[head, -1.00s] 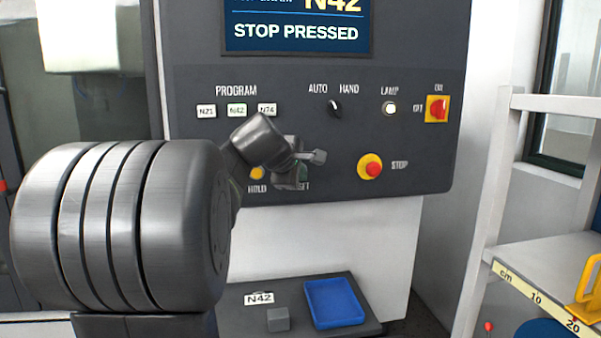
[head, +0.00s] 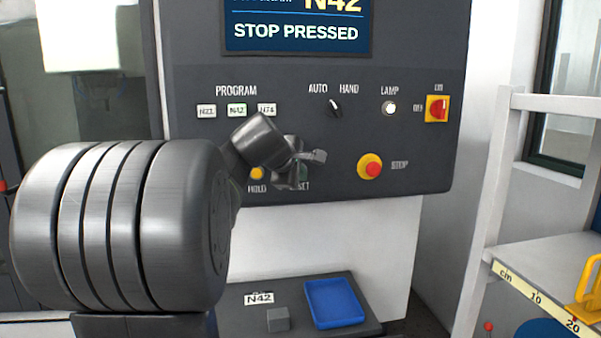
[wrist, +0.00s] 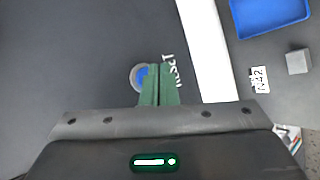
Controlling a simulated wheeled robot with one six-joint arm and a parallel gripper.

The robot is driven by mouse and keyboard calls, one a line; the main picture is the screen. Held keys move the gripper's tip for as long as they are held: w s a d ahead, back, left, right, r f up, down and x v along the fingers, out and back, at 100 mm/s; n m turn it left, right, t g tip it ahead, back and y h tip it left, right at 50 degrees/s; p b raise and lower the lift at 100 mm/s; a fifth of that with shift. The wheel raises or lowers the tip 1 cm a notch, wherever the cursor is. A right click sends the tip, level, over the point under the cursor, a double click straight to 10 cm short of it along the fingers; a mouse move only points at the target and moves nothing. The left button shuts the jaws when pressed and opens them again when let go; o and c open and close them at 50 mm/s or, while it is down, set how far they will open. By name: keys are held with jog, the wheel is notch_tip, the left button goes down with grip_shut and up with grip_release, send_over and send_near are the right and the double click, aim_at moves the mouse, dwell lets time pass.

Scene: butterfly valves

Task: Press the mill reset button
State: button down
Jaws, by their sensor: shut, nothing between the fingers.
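The reset button (wrist: 140,76) is a round blue button in a grey ring on the dark panel, beside the RESET label, in the wrist view. My gripper (wrist: 160,68) has its green fingers together with nothing between them. The fingertips overlap the button's right side in the wrist view; I cannot tell whether they touch it. In the head view my gripper (head: 292,181) is in front of the panel, and my arm hides the reset button and part of its label. The screen (head: 296,30) reads STOP PRESSED.
The red stop button (head: 370,167) on its yellow base is right of my gripper. The yellow hold button (head: 257,173) is close on its left. The mode knob (head: 336,107) is above. A shelf below holds a blue tray (head: 334,302) and grey block (head: 278,320).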

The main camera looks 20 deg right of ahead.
jog(key=shift+w, duration=0.1)
dwell(0.4)
jog(key=shift+w+d, duration=0.1)
jog(key=shift+w, duration=0.2)
jog(key=shift+w+d+p, duration=0.1)
jog(key=shift+w+p, duration=0.3)
jog(key=shift+w, duration=0.05)
dwell(0.6)
jog(key=shift+s, duration=0.1)
jog(key=shift+s+a, duration=0.2)
jog(key=shift+s, duration=0.55)
jog(key=s, duration=0.2)
jog(key=s+a+b, duration=0.1)
jog(key=s, duration=0.2)
jog(key=shift+a, duration=0.1)
jog(key=shift+w, duration=0.1)
dwell(1.4)
